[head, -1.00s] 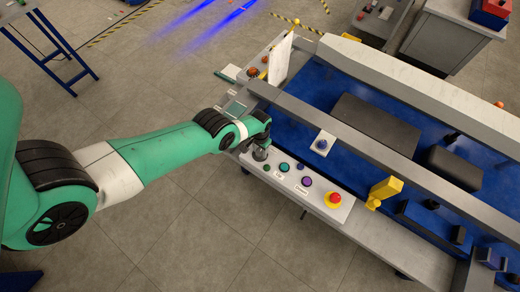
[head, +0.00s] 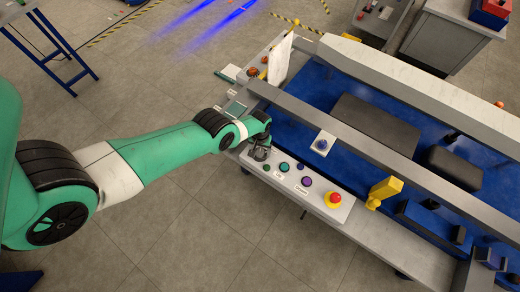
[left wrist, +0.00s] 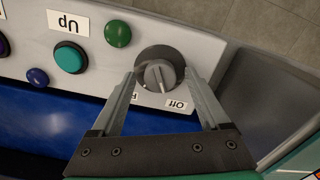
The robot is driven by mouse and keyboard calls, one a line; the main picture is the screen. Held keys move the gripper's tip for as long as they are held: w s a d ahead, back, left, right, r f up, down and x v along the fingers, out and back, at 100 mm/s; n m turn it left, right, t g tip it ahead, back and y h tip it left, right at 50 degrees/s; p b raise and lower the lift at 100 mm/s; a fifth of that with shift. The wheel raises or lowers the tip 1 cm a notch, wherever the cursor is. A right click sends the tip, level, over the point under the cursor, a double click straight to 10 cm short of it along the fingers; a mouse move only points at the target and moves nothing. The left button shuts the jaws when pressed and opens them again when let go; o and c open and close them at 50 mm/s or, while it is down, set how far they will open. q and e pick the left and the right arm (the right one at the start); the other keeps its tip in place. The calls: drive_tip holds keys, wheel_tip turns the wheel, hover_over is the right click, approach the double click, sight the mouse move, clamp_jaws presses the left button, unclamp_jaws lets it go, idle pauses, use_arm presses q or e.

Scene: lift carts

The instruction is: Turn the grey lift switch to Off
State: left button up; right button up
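The grey lift switch (left wrist: 159,74) is a round knob with a raised ridge, near the end of the grey control panel (head: 328,211). In the left wrist view an "Off" label (left wrist: 177,104) lies beside it; a second label is mostly hidden behind a finger. The ridge points roughly between the two labels. My left gripper (left wrist: 160,78) is open, with one finger on each side of the knob. I cannot tell whether the fingers touch it. In the head view the left gripper (head: 260,152) covers most of the switch. My right gripper is not in view.
On the panel are a green button (left wrist: 118,33), a teal "Up" button (left wrist: 70,58), a blue button (left wrist: 38,77), a purple button (head: 307,181) and a red emergency stop (head: 334,198). A grey rail (head: 340,128) and a blue cart bed (head: 310,88) lie behind.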

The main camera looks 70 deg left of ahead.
sight(260, 152)
use_arm(q)
wheel_tip(260, 152, up, 12)
drive_tip(key=p, duration=1.1)
drive_tip(key=shift+f+p, duration=0.15)
drive_tip(key=shift+p, duration=0.15)
